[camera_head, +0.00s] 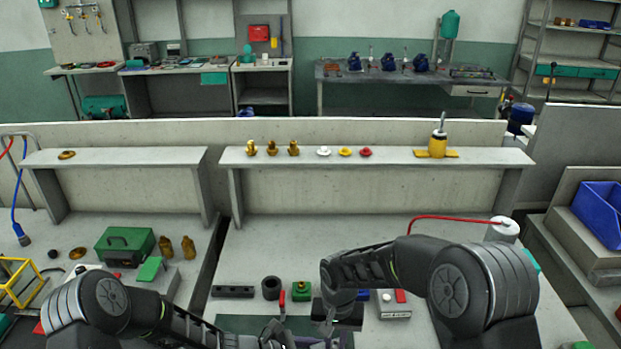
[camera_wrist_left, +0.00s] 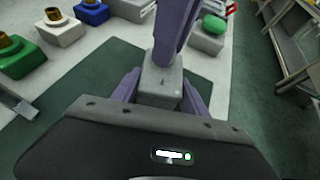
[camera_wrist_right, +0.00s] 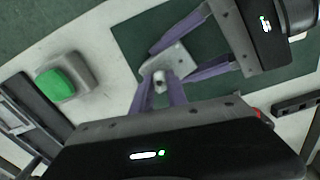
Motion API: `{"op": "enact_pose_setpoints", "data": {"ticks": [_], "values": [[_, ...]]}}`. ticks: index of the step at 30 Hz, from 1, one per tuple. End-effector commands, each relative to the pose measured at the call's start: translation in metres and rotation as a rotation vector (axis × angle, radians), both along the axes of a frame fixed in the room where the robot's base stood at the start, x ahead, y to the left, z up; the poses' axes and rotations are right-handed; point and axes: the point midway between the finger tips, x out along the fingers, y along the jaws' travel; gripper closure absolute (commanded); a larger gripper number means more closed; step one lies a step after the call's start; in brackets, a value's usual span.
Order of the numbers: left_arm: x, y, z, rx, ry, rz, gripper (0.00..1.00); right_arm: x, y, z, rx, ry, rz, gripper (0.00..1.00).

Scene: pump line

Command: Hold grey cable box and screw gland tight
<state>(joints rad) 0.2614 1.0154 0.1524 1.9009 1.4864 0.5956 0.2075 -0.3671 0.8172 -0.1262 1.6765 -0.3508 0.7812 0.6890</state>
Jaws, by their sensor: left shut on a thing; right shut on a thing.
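The grey cable box (camera_wrist_left: 160,88) lies over the dark green mat, with my left gripper (camera_wrist_left: 161,97) shut on it, one purple finger on each side. In the right wrist view the grey box (camera_wrist_right: 177,58) shows between the left gripper's fingers. My right gripper (camera_wrist_right: 161,90) is shut on the small pale gland (camera_wrist_right: 159,76) at the box's end. The gland is mostly hidden by the fingers, and I cannot tell how deep it sits. In the head view my left gripper (camera_head: 275,338) and right gripper (camera_head: 329,325) meet at the bottom edge, and the box cannot be made out.
A black ring (camera_head: 271,288), a red-handled part (camera_head: 282,304) and a green block (camera_head: 301,291) stand just behind the mat (camera_head: 232,323). A pale box (camera_head: 394,308) stands right of my right gripper. Brass fittings and coloured caps line the shelf (camera_head: 400,158) behind.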

Motion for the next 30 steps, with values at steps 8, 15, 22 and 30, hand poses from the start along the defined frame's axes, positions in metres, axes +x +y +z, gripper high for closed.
{"op": "enact_pose_setpoints", "data": {"ticks": [8, 15, 22, 30], "values": [[-0.0002, 0.0006, -0.0009, 0.002, 0.001, 0.000, 0.71, -0.0001, 0.0008, -0.0004, -0.001, -0.002, -0.626, 1.00], [-0.0002, 0.0006, -0.0009, 0.002, 0.001, 0.000, 0.71, 0.0001, 0.0007, -0.0010, -0.001, -0.003, -1.189, 1.00], [-0.0002, 0.0005, -0.0008, 0.002, 0.001, 0.000, 0.71, 0.0000, 0.0008, -0.0017, 0.000, -0.004, -1.735, 1.00], [-0.0002, 0.0004, -0.0008, 0.002, 0.001, 0.000, 0.71, 0.0004, 0.0001, -0.0018, 0.001, -0.001, -2.130, 1.00]]}}
